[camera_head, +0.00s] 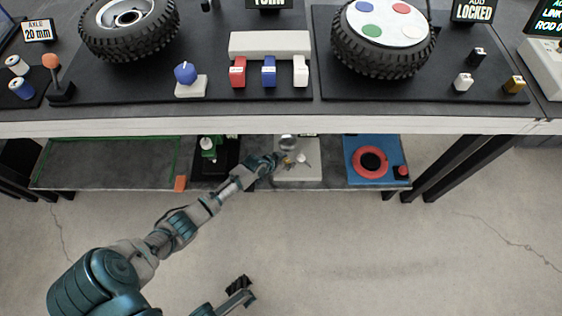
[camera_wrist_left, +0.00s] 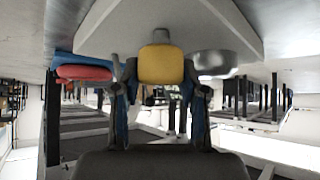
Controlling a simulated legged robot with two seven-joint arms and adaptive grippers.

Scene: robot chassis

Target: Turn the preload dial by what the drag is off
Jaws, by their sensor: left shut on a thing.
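My left gripper (camera_head: 284,163) reaches to the lower shelf, at a white base (camera_head: 297,173). In the left wrist view its two fingers (camera_wrist_left: 160,85) are shut on a yellow knob-like piece (camera_wrist_left: 160,64), in front of the white base (camera_wrist_left: 185,18). In the head view the fingers largely hide this piece. A round silver part (camera_head: 288,142) is beside the gripper, and a metal cup shape (camera_wrist_left: 215,64) shows in the wrist view. A blue dial (camera_head: 186,73) stands on a white block on the bench top. My right gripper (camera_head: 240,288) is low in the head view, apart from everything; its opening is unclear.
The bench edge (camera_head: 290,127) overhangs the shelf. On the shelf are a red ring (camera_head: 370,161) on a blue plate, a green bottle (camera_head: 208,148) and an empty green-edged tray (camera_head: 110,163). Two wheels, several coloured blocks and labelled signs are on the bench. The floor in front is clear.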

